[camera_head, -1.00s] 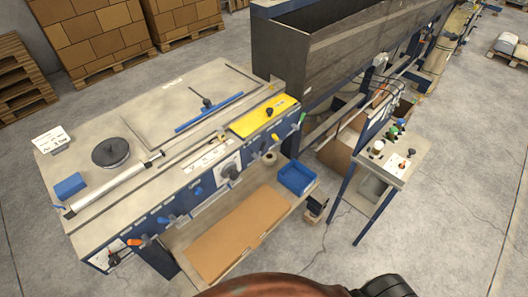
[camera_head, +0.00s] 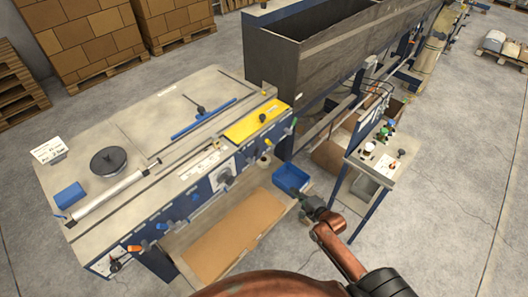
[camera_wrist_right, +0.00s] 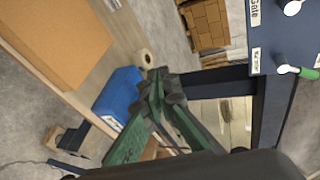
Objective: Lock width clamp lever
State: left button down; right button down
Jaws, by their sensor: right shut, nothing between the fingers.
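The machine's front panel (camera_head: 180,210) carries several levers and knobs: an orange-handled lever (camera_head: 135,248), blue handles (camera_head: 162,227), a dial (camera_head: 223,177) and a green-handled lever (camera_head: 294,122). I cannot read which one is the width clamp lever. In the right wrist view a green lever (camera_wrist_right: 298,71) sticks out below white labels on the blue panel. My right gripper (camera_head: 303,196) is in front of the machine, beside the blue bin, apart from the levers. In the wrist view its fingertips (camera_wrist_right: 158,86) are together and empty. My left gripper is not in view.
The blue bin (camera_head: 291,178) and a cardboard sheet (camera_head: 232,238) lie on the lower shelf, with a tape roll (camera_wrist_right: 145,58) near the bin. A control stand (camera_head: 385,155) with buttons rises to the right. Open floor (camera_head: 450,220) lies right of the stand.

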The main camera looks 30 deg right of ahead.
jog(key=w+a+r+m+t+y, duration=0.1)
jog(key=a+r, duration=0.1)
jog(key=r, duration=0.8)
jog(key=w+a+r+m+t+y, duration=0.1)
jog(key=w+a+r+m+t, duration=0.1)
jog(key=r, duration=0.7)
jog(key=shift+a+r+m+y+p, duration=0.3)
jog(key=shift+a+r+p, duration=0.05)
jog(key=shift+a, duration=0.1)
jog(key=shift+w, duration=0.2)
jog(key=p+x, duration=0.1)
jog(key=x, duration=0.9)
jog(key=s+a+r, duration=0.1)
jog(key=s+a+p, duration=0.1)
jog(key=a, duration=0.1)
jog(key=shift+r, duration=0.4)
jog(key=shift+a+r, duration=0.1)
